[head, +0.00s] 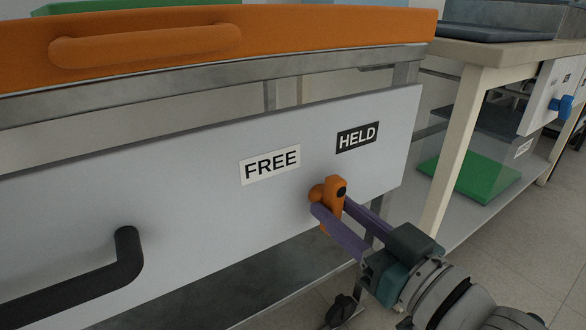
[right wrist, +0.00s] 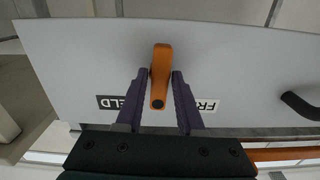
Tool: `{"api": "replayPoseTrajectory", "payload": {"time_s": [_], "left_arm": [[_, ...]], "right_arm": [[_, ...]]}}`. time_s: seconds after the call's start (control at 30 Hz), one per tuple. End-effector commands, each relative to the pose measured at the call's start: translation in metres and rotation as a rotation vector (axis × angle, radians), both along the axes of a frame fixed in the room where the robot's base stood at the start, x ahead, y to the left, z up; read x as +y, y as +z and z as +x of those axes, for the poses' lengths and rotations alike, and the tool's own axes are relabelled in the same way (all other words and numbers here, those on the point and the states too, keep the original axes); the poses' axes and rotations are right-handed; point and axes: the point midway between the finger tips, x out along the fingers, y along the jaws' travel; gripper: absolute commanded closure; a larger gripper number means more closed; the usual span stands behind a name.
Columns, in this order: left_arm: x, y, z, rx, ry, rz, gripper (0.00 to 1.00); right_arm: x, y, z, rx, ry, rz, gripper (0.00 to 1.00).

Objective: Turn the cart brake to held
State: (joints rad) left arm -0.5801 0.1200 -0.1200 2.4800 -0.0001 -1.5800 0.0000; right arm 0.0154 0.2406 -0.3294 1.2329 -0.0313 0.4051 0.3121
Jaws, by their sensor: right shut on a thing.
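The cart brake is an orange lever (head: 334,194) with a black dot near its upper end, on the white panel (head: 215,215) of the cart. A white FREE label (head: 270,165) is up and left of it, and a black HELD label (head: 357,138) is above it, slightly right. The lever stands roughly upright, its dotted end between the labels. My right gripper (head: 330,206) is shut on the lever, its purple fingers on either side. In the right wrist view the lever (right wrist: 161,75) shows between the fingers (right wrist: 159,77). My left gripper is not in view.
A black bar handle (head: 125,260) sticks out of the panel at the lower left. The orange cart top with its rounded grip (head: 145,45) lies above.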

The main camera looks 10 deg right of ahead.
Motion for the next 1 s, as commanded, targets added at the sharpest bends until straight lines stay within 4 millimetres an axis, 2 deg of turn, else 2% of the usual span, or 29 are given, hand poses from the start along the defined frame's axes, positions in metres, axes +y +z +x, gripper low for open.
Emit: {"api": "replayPoseTrajectory", "payload": {"time_s": [0.6, 1.0], "left_arm": [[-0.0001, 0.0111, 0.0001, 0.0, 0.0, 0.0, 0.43], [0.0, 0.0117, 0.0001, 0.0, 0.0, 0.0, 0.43]], "right_arm": [[0.0005, 0.0007, 0.0, 0.185, 0.001, 0.511, 1.0], [0.001, 0.0007, -0.0003, 0.247, 0.001, 0.681, 1.0]]}}
